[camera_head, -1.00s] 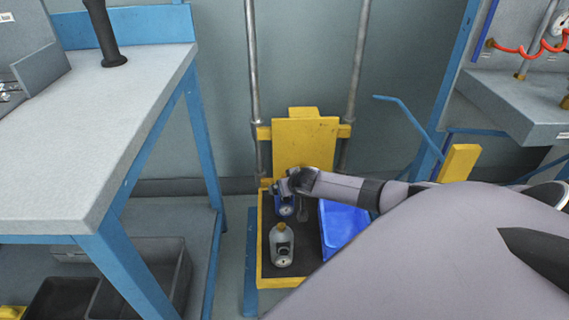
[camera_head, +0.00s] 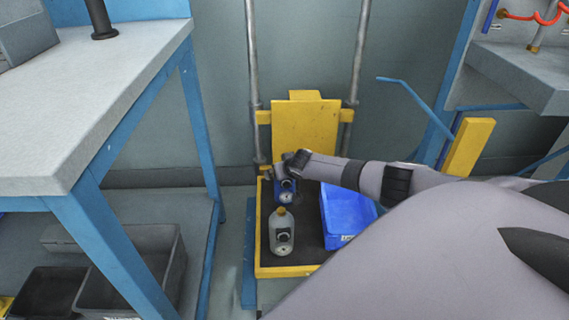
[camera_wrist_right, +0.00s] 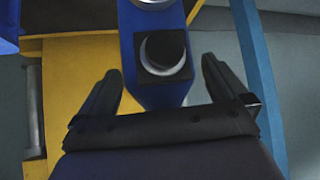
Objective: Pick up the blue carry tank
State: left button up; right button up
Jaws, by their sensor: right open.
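The blue carry tank (camera_head: 287,195) stands on the dark deck of the yellow lift platform, near its back. It has a round gauge on its front. My right gripper (camera_head: 282,170) is above and at the back of the tank and partly hides its top. In the right wrist view, the tank's blue body (camera_wrist_right: 150,92) with a black knob lies between the two open fingers of my right gripper (camera_wrist_right: 162,70). A gap shows on both sides, so the fingers are not closed on it. My left gripper is out of view.
A grey bottle with an orange cap (camera_head: 282,233) stands just in front of the tank. A blue bin (camera_head: 345,212) sits to its right. The yellow platform rim (camera_head: 285,271) surrounds them. A workbench (camera_head: 95,115) is at left, grey crates (camera_head: 160,240) below it.

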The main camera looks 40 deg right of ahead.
jog(key=c, duration=1.8)
jog(key=shift+r, duration=0.1)
grip_shut()
jog(key=shift+r, duration=0.1)
